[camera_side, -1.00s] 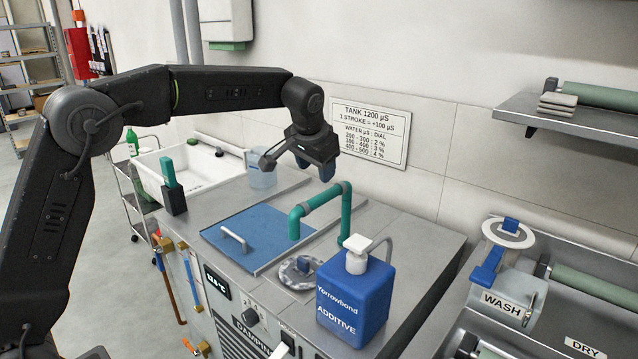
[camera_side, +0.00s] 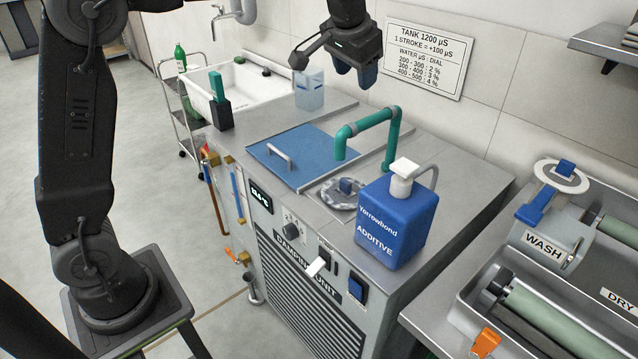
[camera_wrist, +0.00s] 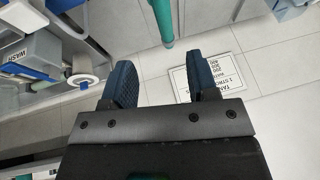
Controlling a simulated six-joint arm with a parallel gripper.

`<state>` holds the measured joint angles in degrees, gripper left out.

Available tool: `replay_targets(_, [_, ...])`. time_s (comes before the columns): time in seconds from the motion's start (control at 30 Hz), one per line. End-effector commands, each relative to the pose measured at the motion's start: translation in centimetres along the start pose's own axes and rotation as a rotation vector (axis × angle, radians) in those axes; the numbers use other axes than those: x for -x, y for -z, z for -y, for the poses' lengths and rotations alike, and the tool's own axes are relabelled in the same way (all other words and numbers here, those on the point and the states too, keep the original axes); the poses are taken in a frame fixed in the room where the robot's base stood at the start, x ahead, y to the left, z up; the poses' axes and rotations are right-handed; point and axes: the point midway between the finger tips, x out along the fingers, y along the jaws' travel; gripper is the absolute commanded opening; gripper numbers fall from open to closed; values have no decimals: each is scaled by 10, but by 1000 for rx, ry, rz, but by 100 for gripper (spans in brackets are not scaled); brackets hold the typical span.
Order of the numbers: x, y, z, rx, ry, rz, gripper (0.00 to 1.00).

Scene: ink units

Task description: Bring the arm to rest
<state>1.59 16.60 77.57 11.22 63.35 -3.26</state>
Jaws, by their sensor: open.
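My gripper (camera_side: 354,76) hangs above the back of the damping unit, in front of the wall sign, with its fingers pointing down. In the wrist view its two blue fingers (camera_wrist: 163,88) stand apart with nothing between them. The gripper touches nothing that I can see. My arm's lower links and base stand at the left of the side view; part of the arm runs out of the top of the frame.
The damping unit (camera_side: 458,175) carries a blue lid (camera_side: 300,165), a teal pipe (camera_side: 368,124) and a blue additive bottle (camera_side: 396,222). A clear jug (camera_side: 309,92) stands near the white sink (camera_side: 243,86). The wash tray (camera_side: 470,292) is at right. A wall shelf (camera_side: 610,45) is upper right.

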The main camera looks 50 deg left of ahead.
Motion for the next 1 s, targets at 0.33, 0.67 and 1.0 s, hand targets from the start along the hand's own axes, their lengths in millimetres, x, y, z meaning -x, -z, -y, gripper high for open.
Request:
replay_targets(0.33, [71,-139,-3,26,-83,-49,54])
replay_targets(0.67, [70,-270,-19,57,-147,-86,54])
replay_targets(1.0, [60,-302,-25,65,-162,-92,54])
